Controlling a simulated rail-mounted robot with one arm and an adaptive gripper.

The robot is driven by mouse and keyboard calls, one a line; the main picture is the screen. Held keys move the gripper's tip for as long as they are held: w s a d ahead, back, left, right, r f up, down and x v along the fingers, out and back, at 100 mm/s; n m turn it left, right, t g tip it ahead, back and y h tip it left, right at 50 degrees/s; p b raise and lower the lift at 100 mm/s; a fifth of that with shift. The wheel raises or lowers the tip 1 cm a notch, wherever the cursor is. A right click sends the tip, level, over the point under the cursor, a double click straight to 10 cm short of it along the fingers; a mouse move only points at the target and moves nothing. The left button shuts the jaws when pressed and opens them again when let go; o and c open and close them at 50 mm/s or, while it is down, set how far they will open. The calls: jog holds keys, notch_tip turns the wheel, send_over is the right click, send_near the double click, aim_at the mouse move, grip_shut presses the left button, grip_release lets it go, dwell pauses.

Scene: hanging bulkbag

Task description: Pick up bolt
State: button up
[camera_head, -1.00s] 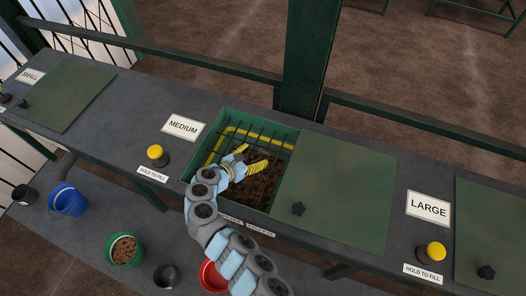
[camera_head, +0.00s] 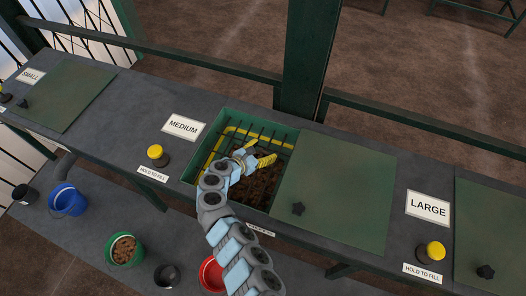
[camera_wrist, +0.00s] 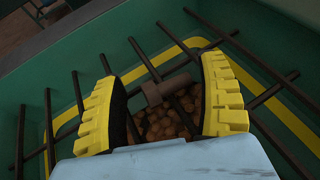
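A brown bolt (camera_wrist: 166,89) shows in the wrist view, resting on or just above the dark bars of a grate, with its thick head at the left and its shank toward the right. My gripper (camera_wrist: 160,92) has its two yellow ridged fingers apart, one on each side of the bolt. In the wrist view a gap shows between the bolt and each finger. In the head view my gripper (camera_head: 254,157) is over the open medium bin; the bolt cannot be made out there.
The green bin (camera_head: 203,152) has a yellow stripe inside, a grate (camera_wrist: 146,60) and brown lumps (camera_wrist: 160,124) below it. A green lid (camera_head: 340,190) lies to its right. A yellow button (camera_head: 155,152) stands at its left. Buckets stand on the lower shelf.

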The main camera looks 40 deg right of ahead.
jog(key=c, duration=1)
jog(key=shift+r, duration=0.15)
